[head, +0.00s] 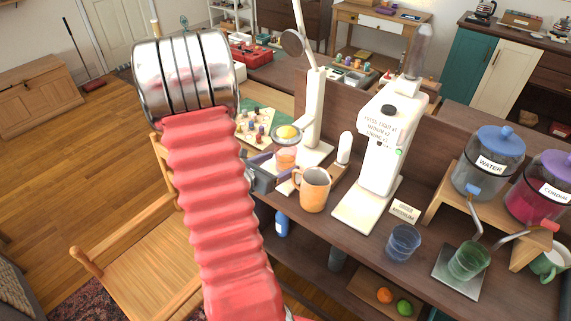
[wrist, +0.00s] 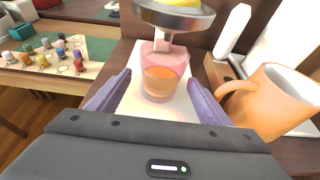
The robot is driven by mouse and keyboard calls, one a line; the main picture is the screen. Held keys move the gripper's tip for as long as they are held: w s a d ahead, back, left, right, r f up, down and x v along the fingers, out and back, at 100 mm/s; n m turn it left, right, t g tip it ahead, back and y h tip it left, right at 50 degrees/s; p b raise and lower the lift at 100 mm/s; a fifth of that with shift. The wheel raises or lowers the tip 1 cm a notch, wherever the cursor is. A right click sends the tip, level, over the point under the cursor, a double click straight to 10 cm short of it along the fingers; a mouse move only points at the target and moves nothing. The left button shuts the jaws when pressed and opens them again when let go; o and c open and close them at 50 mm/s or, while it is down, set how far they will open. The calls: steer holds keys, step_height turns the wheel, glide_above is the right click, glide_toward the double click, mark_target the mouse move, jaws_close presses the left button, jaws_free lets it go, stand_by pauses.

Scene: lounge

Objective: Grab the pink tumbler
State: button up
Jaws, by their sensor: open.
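The pink tumbler (wrist: 165,72) is see-through, with orange showing inside it. It stands upright on the white base of a white stand, under a metal dish (wrist: 175,14) holding something yellow. In the head view the tumbler (head: 286,156) is small and partly hidden by my gripper (head: 276,168). My gripper (wrist: 160,88) is open, with its purple fingers reaching along the left and right sides of the tumbler. Gaps show between the fingers and the tumbler in the wrist view.
An orange mug (head: 314,190) stands close to the right finger, its handle towards it. A white dispenser (head: 378,150) is further right. A board with small coloured pieces (wrist: 52,60) lies to the left. The white stand's column (head: 315,110) rises behind the tumbler.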

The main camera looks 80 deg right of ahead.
steer(key=shift+x, duration=2)
steer(key=shift+a, duration=0.1)
steer(key=shift+c, duration=0.2)
steer(key=c, duration=1.3)
steer(key=shift+r, duration=0.25)
steer(key=shift+r, duration=0.5)
steer(key=shift+w+a+r, duration=0.1)
steer(key=shift+a, duration=0.05)
steer(key=shift+w+a, duration=1.15)
steer(key=shift+a, duration=1.55)
steer(key=shift+w+a, duration=1.15)
steer(key=shift+a, duration=1.5)
steer(key=shift+w+a, duration=1.15)
steer(key=shift+a, duration=1.55)
